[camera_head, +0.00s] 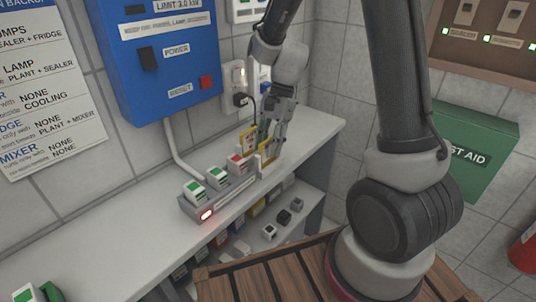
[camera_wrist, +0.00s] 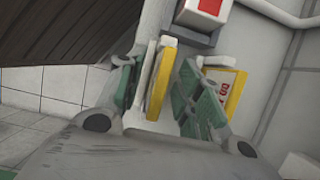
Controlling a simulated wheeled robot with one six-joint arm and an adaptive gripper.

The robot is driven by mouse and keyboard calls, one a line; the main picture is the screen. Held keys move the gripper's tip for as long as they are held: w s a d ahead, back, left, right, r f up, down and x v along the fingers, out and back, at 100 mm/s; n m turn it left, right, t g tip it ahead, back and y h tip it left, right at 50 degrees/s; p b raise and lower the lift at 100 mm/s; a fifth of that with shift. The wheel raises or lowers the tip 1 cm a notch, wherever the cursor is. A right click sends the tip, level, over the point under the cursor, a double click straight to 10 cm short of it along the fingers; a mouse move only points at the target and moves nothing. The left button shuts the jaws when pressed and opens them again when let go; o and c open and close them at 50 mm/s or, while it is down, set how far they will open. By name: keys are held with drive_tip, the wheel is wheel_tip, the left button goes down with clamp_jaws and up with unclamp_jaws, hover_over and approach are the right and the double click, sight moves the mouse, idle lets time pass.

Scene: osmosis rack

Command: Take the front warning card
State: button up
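The front warning card (camera_head: 268,158) is yellow-edged and stands upright at the right end of the plug strip. In the wrist view the card (camera_wrist: 161,82) is seen nearly edge-on, between the fingers of my gripper (camera_wrist: 165,92). The gripper is open, with the left finger close to the pale plate beside the card and a visible gap to the right finger. A second yellow-framed card (camera_wrist: 235,92) with red lettering is partly hidden behind the right finger. In the head view my gripper (camera_head: 268,132) is just above the front card, beside the back card (camera_head: 249,139).
The grey plug strip (camera_head: 232,192) holds green- and red-topped plugs on the white counter (camera_head: 130,222). A blue power box (camera_head: 160,62) and a socket with a black plug (camera_head: 240,98) are on the wall behind. A shelf below holds several small blocks. A green first aid box (camera_head: 478,150) is at the right.

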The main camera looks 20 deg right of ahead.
clamp_jaws()
